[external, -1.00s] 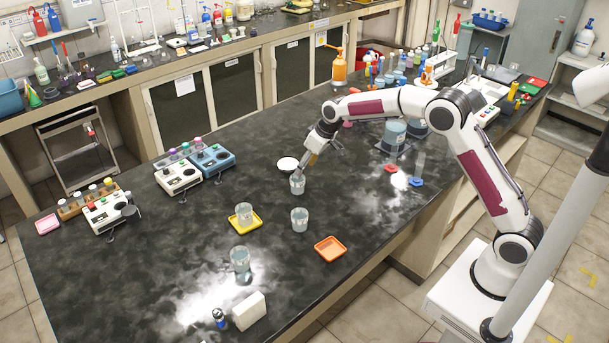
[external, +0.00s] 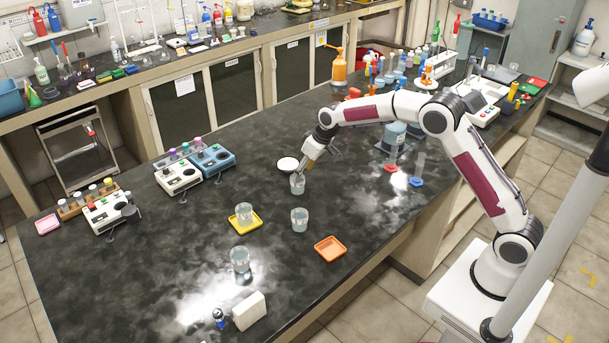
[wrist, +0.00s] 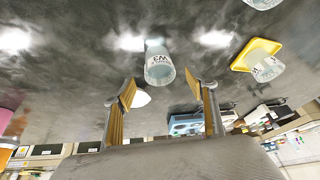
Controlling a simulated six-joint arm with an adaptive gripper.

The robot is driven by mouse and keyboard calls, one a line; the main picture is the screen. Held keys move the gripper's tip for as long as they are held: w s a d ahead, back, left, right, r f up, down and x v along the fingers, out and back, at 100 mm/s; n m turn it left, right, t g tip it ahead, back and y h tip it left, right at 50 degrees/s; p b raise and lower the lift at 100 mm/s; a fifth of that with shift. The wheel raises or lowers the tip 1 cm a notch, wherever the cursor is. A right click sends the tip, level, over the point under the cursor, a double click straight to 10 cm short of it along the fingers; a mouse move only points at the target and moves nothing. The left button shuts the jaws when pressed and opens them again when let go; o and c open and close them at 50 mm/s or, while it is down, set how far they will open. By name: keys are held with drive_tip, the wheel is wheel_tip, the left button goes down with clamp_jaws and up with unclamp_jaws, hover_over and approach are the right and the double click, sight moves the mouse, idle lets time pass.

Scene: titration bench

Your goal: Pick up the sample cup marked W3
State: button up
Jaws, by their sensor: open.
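A clear sample cup (external: 298,184) stands upright on the dark bench. In the wrist view this cup (wrist: 160,66) carries a label that looks like W3, seen upside down. My gripper (external: 305,168) is just above and beside the cup in the external view, tilted. In the wrist view my gripper (wrist: 166,88) has its two fingers spread apart, with the cup beyond and between the fingertips. Nothing is held. Another cup (external: 244,212) stands on a yellow tray (external: 258,222); its label is only partly readable in the wrist view.
More cups stand nearby, one to the front (external: 300,219) and one further left (external: 240,259). An orange tray (external: 330,249) lies empty. A white round dish (external: 287,163) sits just behind the cup. Instruments (external: 178,177) stand at the left.

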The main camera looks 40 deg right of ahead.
sight(298, 184)
drive_tip(key=shift+w+f, duration=0.1)
drive_tip(key=shift+w+x, duration=0.2)
drive_tip(key=shift+x, duration=2.3)
drive_tip(key=c, duration=1.3)
